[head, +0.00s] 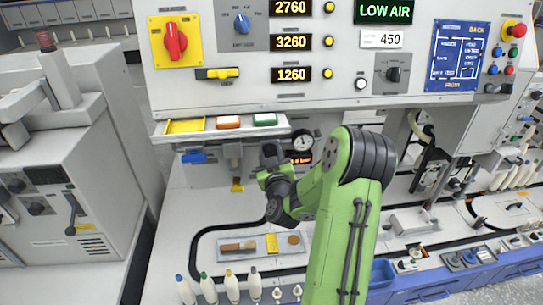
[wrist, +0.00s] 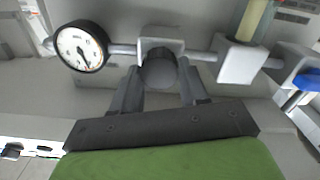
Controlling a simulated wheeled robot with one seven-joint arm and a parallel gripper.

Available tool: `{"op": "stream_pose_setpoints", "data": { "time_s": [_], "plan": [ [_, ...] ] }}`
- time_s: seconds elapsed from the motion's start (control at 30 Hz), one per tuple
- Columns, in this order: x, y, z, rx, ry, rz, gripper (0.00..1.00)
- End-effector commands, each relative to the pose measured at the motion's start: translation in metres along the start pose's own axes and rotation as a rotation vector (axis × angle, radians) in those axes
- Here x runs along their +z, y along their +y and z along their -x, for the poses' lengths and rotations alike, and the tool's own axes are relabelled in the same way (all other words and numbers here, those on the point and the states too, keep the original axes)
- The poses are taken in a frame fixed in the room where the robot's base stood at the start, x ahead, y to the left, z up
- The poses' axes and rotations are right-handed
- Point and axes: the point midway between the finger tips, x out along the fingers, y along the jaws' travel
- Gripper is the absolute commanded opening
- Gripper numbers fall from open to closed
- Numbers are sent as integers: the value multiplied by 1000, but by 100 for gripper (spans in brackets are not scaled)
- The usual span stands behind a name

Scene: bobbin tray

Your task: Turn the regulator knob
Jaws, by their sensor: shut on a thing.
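The regulator knob (wrist: 159,73) is a dark grey round knob on a pale block in a horizontal pipe, seen in the middle of the wrist view. My gripper (wrist: 158,84) is shut on it, with one dark finger on each side. A round white-faced gauge (wrist: 80,47) with a black rim sits on the pipe to the left of the knob. In the head view the gauge (head: 302,141) is just right of my gripper (head: 270,157), below the main panel. The knob is hidden or too small to tell there.
A pale block (wrist: 242,58) with a yellowish cylinder above it and a blue handle (wrist: 308,80) lie right of the knob. Several bobbins (head: 232,285) stand in front on the table.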

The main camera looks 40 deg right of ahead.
Motion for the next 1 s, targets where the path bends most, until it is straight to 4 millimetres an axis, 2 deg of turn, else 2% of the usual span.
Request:
{"op": "stream_pose_setpoints", "data": {
  "time_s": [0.03,0.1,0.13,0.37,0.57,1.0],
  "plan": [
    [0,0,0,0,0,0,25],
    [0,0,0,0,0,0,14],
    [0,0,0,0,0,0,13],
    [0,0,0,0,1,-23,13],
    [-1,0,0,0,2,-112,13],
    [0,1,0,0,3,-499,13]
  ]
}}
